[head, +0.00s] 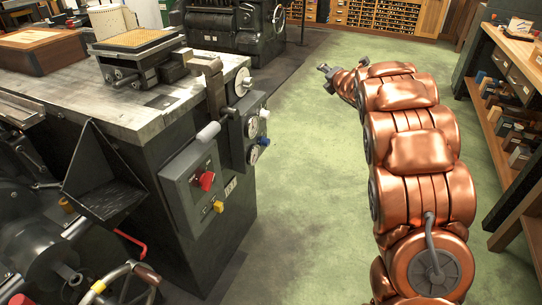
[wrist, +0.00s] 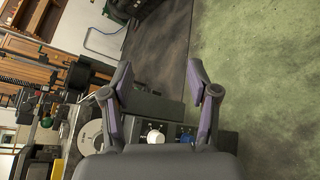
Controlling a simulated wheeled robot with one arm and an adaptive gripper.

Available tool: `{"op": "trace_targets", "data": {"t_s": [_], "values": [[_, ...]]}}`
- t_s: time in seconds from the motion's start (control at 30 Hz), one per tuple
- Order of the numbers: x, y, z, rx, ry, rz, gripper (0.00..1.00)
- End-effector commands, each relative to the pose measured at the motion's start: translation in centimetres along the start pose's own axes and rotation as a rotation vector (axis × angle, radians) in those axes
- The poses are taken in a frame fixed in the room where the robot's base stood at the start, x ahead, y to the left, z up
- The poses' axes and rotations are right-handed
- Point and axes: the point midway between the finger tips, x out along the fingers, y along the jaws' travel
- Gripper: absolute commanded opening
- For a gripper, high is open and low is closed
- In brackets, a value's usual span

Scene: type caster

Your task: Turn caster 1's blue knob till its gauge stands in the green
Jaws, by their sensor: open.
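The near type caster (head: 140,125) stands at the left of the head view. Its side panel carries a blue knob (head: 264,142) low down, beside a round gauge (head: 252,155). The gauge's needle and green band are too small to read. In the wrist view the blue knob (wrist: 186,138) shows between the finger bases, past the gripper body. My gripper (head: 326,69) is out over the floor, right of the caster and apart from it. In the wrist view my gripper (wrist: 161,75) has its fingers spread, with nothing between them.
A white knob (head: 264,113) sits just above the blue one; a red knob (head: 206,181) and yellow knob (head: 218,207) are on a lower box. Another dark machine (head: 225,22) stands behind. Shelves (head: 510,120) line the right. The green floor (head: 300,200) between is clear.

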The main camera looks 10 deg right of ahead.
Motion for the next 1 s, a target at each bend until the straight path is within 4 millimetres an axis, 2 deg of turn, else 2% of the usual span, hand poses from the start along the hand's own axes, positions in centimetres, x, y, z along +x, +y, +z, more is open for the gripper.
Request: {"op": "trace_targets", "data": {"t_s": [0.03, 0.2, 0.27, 0.4, 0.6, 0.7, 0.8, 1.0], "values": [[1.8, -1.7, -1.9, -0.067, 0.027, 0.048, 0.60], [5.5, -3.9, -7.3, -0.310, 0.121, 0.242, 0.60], [6.3, -4.7, -9.3, -0.392, 0.149, 0.319, 0.60], [7.5, -7.2, -14.6, -0.562, 0.209, 0.504, 0.60], [7.2, -11.0, -21.7, -0.753, 0.258, 0.770, 0.60], [6.5, -12.7, -24.3, -0.812, 0.267, 0.876, 0.60], [5.8, -13.5, -25.8, -0.854, 0.266, 0.955, 0.60], [5.4, -13.8, -27.4, -0.881, 0.267, 1.018, 0.60]]}}
